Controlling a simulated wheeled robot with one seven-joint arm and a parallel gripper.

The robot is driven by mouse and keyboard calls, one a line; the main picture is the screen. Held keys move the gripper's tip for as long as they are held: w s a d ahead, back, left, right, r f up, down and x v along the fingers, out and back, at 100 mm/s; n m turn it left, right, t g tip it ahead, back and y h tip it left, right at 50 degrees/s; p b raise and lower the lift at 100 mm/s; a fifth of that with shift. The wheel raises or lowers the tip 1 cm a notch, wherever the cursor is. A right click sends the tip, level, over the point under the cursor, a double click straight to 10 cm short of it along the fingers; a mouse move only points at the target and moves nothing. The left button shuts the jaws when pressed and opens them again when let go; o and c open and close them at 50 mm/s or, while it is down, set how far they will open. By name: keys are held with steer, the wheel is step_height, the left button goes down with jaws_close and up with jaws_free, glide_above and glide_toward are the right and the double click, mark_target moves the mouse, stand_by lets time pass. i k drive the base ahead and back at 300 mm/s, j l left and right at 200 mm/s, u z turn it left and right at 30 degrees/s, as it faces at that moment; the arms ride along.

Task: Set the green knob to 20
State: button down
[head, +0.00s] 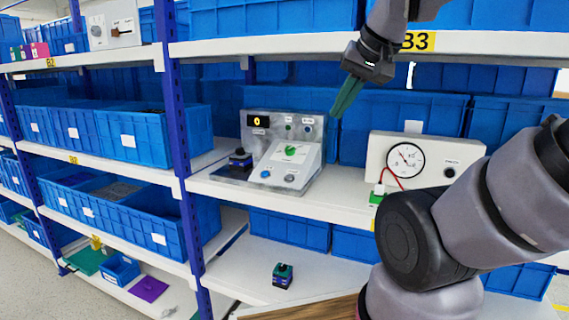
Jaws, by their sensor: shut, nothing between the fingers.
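The green knob (290,150) sits on the sloped white face of a grey control box (312,158) on the middle shelf. Its pointer and scale marks are too small to read. A small display (258,121) at the box's upper left shows a yellow digit that looks like 0. A blue knob (265,174) and a grey knob (290,178) are below the green one. My gripper (338,112) hangs to the upper right of the box, pointing down-left. Its greenish fingers are shut and empty, apart from the knob.
A white gauge box (425,163) with a red wire stands to the right on the same shelf (340,205). A blue-and-black block (240,157) sits at the box's left. Blue bins (400,110) line the back. The upper shelf edge (300,45) runs above, and a blue post (172,100) stands left.

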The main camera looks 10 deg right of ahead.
mark_target(290, 151)
steer(key=k+j, duration=0.1)
steer(key=j, duration=0.25)
steer(key=k+j, duration=0.15)
steer(key=j, duration=0.15)
steer(key=k+j, duration=0.1)
steer(key=j, duration=0.25)
steer(key=k+j, duration=0.1)
steer(key=j, duration=0.25)
steer(key=z, duration=0.05)
